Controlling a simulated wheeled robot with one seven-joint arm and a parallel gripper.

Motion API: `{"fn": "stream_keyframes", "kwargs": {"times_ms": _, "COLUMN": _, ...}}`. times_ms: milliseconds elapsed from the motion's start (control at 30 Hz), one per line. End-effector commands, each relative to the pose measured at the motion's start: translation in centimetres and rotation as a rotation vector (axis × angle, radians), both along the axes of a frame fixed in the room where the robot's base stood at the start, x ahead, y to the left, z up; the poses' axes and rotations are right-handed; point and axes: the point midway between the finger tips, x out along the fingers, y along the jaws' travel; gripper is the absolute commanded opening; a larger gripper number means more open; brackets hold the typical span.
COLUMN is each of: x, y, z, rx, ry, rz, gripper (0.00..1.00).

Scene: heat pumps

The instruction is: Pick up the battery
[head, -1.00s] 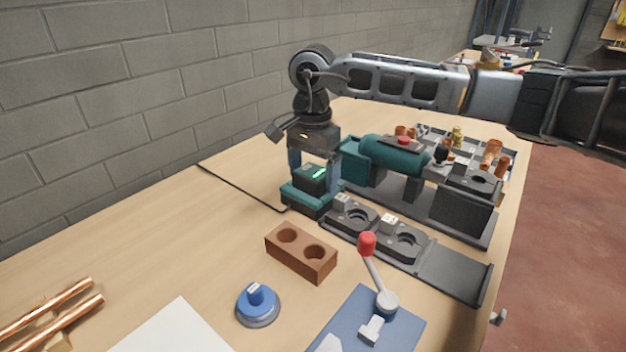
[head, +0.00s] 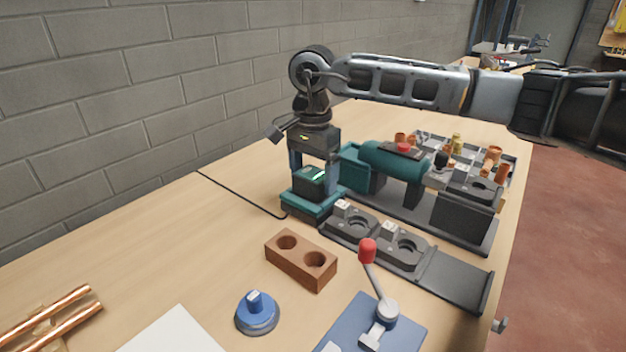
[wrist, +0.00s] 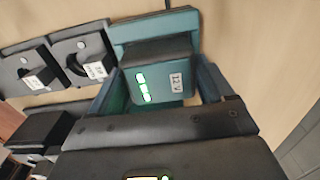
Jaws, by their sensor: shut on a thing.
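The battery (head: 308,181) is a dark block with a green lit strip on top. It sits upright at the teal base (head: 309,204) on the bench. In the wrist view the battery (wrist: 160,78) shows green lights and a "12 V" label, with the teal base (wrist: 155,25) around it. My gripper (head: 313,176) points down over it, one finger on each side, and is shut on the battery. The fingers also flank it in the wrist view (wrist: 160,90). I cannot see a clear gap between battery and base.
A teal cylindrical unit (head: 392,160) stands close to the right of my gripper. A dark fixture with round recesses (head: 402,252) lies in front. A brown two-hole block (head: 300,260), a blue knob (head: 257,312) and a red-tipped lever (head: 368,251) are nearer. The bench at left is mostly clear.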

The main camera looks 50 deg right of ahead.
Motion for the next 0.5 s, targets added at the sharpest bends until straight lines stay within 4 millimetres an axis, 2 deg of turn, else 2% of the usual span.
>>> {"fn": "stream_keyframes", "kwargs": {"times_ms": 167, "x": 0.1, "y": -0.1, "z": 3.0, "rx": -0.005, "ry": -0.004, "rz": 0.002, "gripper": 0.36}}
{"fn": "stream_keyframes", "kwargs": {"times_ms": 500, "x": 0.7, "y": -7.4, "z": 7.3, "rx": -0.003, "ry": -0.002, "rz": -0.004, "gripper": 0.36}}
